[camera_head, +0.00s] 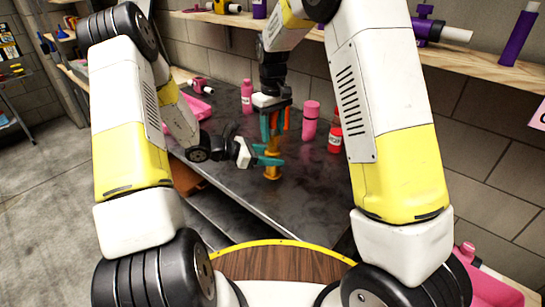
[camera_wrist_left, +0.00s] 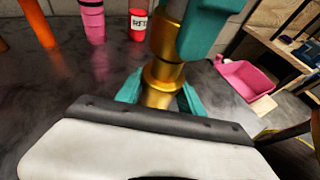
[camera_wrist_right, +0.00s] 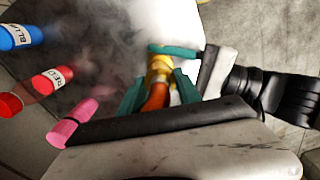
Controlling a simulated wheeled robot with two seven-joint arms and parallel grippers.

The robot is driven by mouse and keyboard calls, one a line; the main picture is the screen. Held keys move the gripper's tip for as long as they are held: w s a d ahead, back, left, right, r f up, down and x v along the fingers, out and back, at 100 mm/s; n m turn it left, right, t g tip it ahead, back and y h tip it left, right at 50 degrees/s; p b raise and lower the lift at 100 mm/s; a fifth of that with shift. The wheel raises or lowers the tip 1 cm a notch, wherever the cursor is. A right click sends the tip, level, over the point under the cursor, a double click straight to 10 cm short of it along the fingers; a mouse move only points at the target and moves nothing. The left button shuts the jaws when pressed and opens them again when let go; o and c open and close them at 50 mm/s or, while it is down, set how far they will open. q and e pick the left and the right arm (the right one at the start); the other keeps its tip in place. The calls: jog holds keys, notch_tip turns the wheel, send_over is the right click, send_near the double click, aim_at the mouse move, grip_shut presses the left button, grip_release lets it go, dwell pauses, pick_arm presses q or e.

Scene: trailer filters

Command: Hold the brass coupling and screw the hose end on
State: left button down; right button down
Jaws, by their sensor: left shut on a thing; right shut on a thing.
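The brass coupling (camera_head: 272,173) stands upright on the dark workbench. My left gripper (camera_head: 268,157), coming in from the left, is shut around it. In the left wrist view the gold body (camera_wrist_left: 160,78) rises between the teal fingers. My right gripper (camera_head: 274,130) points down just above and is shut on the orange hose end (camera_wrist_right: 157,97). In the right wrist view the hose end lines up with the gold coupling (camera_wrist_right: 160,66). The joint between them is partly hidden by the teal fingers, so I cannot tell how far they are threaded.
A pink bottle (camera_head: 247,97), a pink canister (camera_head: 310,120) and a red bottle (camera_head: 335,135) stand behind on the bench. A pink tray (camera_head: 190,108) lies at the back left. A wooden shelf (camera_head: 482,62) runs along the block wall. The bench front is clear.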

dwell(0.6)
jog(key=shift+f, duration=0.85)
jog(key=shift+f, duration=0.55)
